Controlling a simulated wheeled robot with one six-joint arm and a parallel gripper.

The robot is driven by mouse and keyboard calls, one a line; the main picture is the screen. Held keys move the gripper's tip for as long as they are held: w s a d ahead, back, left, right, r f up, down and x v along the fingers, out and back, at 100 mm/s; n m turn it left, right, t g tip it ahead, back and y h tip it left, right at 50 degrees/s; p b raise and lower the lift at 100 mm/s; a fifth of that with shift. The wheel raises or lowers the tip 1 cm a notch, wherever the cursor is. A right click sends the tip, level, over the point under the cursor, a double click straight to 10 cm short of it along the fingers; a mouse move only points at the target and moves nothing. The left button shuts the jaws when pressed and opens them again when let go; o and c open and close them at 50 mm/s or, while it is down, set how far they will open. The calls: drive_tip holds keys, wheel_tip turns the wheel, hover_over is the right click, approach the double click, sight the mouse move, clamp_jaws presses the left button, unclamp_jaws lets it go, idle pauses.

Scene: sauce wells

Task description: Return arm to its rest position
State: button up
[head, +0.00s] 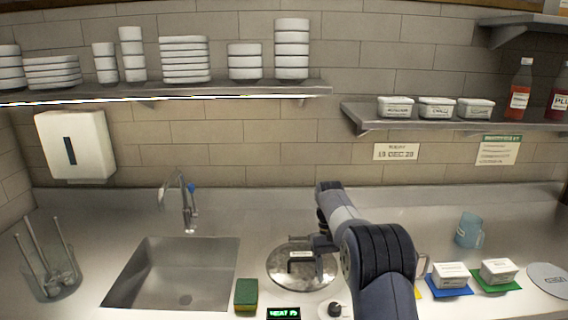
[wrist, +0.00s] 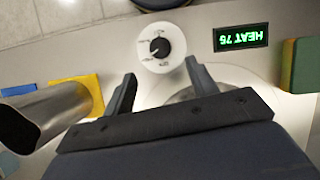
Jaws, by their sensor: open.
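My gripper (head: 318,243) is at the end of my arm, which reaches in from the lower right in the head view. It is over the right side of a round metal lid (head: 284,272) with a dark handle, set in the counter. In the wrist view my gripper (wrist: 162,82) shows two dark fingers spread apart with nothing between them. A white control dial (wrist: 162,47) with a black knob lies beyond the fingertips. My arm hides part of the counter right of the lid.
A sink (head: 172,275) with a tap is to the left. A green and yellow sponge (head: 246,294) and heat display (head: 284,314) are near the lid. A metal vessel (wrist: 45,118) is close at left in the wrist view. White tubs (head: 450,274) and a blue jug (head: 469,230) stand right.

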sight(335, 306)
drive_tip(key=p+x, duration=0.1)
drive_tip(key=x, duration=0.8)
drive_tip(key=shift+r, duration=0.1)
